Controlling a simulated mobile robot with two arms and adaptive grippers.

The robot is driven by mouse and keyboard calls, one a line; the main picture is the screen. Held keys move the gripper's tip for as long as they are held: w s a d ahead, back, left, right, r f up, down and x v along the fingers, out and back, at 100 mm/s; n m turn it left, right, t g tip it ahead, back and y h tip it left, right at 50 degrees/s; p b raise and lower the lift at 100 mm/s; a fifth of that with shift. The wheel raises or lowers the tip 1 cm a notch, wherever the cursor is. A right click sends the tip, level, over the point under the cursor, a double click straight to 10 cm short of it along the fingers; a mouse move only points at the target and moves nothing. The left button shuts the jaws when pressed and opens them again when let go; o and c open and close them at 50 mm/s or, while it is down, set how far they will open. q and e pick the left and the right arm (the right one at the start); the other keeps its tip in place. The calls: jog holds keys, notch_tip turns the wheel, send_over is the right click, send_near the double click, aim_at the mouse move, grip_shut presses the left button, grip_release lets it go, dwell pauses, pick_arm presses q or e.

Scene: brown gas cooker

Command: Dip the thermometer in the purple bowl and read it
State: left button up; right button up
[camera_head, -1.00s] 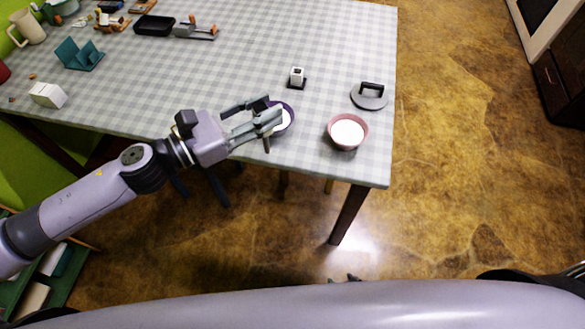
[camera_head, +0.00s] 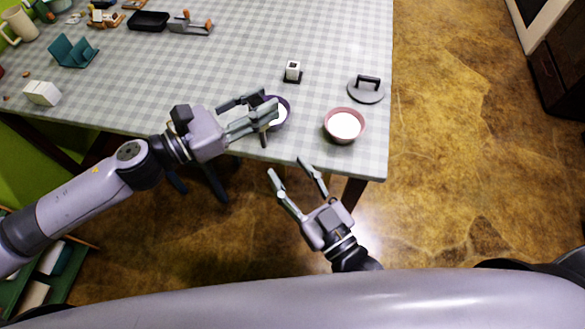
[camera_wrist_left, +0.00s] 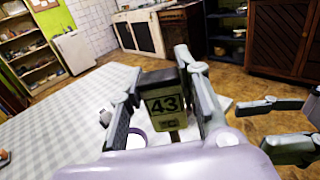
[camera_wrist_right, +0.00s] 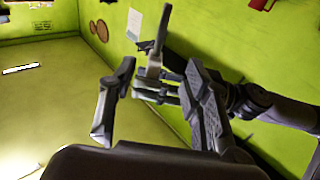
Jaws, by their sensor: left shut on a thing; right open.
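The bowl has white contents and is partly hidden by the fingers. I cannot tell whether the thermometer's tip touches the contents. My right gripper (camera_head: 287,167) is open and empty, off the table's front edge and below the bowl in the head view. In the right wrist view, the left gripper (camera_wrist_right: 155,75) shows beyond the right fingers.
A pink bowl (camera_head: 357,131) with white contents stands right of the purple bowl. A grey disc with a black handle (camera_head: 366,92) and a small white block on a dark base (camera_head: 292,72) are behind. Several other objects lie at the table's far left.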

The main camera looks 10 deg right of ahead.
aim_at(264, 130)
jog(key=x, duration=0.4)
jog(key=r+x, duration=0.1)
jog(key=x, duration=0.3)
jog(key=r+x, duration=0.1)
jog(key=x, duration=0.3)
jog(key=shift+s+r, duration=0.15)
jog(key=shift+r, duration=0.05)
jog(key=shift+c, duration=0.3)
grip_shut()
pick_arm(q)
jog(key=o, duration=1)
jog(key=shift+a, duration=0.15)
